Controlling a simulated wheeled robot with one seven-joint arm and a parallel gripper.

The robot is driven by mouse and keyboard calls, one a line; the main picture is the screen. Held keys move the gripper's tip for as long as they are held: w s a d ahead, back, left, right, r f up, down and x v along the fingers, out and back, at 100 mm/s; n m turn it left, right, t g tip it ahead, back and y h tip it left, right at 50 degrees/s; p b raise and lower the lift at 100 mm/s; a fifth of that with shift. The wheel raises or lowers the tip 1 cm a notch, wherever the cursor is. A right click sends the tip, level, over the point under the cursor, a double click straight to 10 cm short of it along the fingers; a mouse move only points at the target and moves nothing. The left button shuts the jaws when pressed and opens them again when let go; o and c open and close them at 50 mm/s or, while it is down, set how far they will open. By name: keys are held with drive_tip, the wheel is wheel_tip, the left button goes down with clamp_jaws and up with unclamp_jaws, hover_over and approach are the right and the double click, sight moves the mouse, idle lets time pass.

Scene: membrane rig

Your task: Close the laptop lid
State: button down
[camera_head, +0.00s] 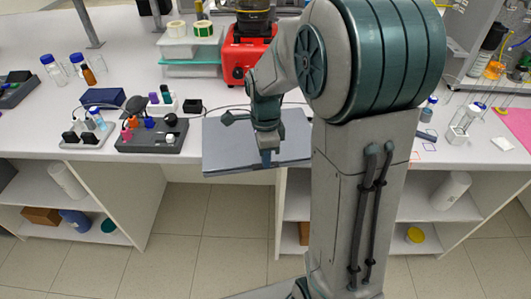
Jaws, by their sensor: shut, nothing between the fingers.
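The laptop (228,145) is a flat grey slab at the front edge of the white bench, in the middle of the view. Its front part reaches to or over the bench edge. No screen or keyboard shows. The lid looks flat or nearly flat, and I cannot tell whether a gap is left under it. My gripper (267,158) points down over the front part of the laptop, right of its middle. Its fingers are together with nothing between them. The fingertips look at or very near the lid surface; contact is not clear. My arm hides the laptop's right end.
A dark tray (152,137) with small coloured parts stands left of the laptop. A red device (240,62) is behind it, beside stacked boxes (190,48) with tape rolls. Bottles stand far left, glassware at right. Open shelves lie under the bench.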

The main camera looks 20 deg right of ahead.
drive_tip(key=shift+s+f, duration=0.1)
drive_tip(key=shift+f, duration=0.5)
drive_tip(key=shift+s, duration=0.2)
wheel_tip(320, 180, up, 15)
drive_tip(key=p, duration=0.3)
drive_tip(key=s+f+n+t, duration=0.3)
drive_tip(key=s+n, duration=1.1)
drive_tip(key=n, duration=0.5)
drive_tip(key=shift+f+t, duration=0.15)
drive_tip(key=shift+t, duration=0.45)
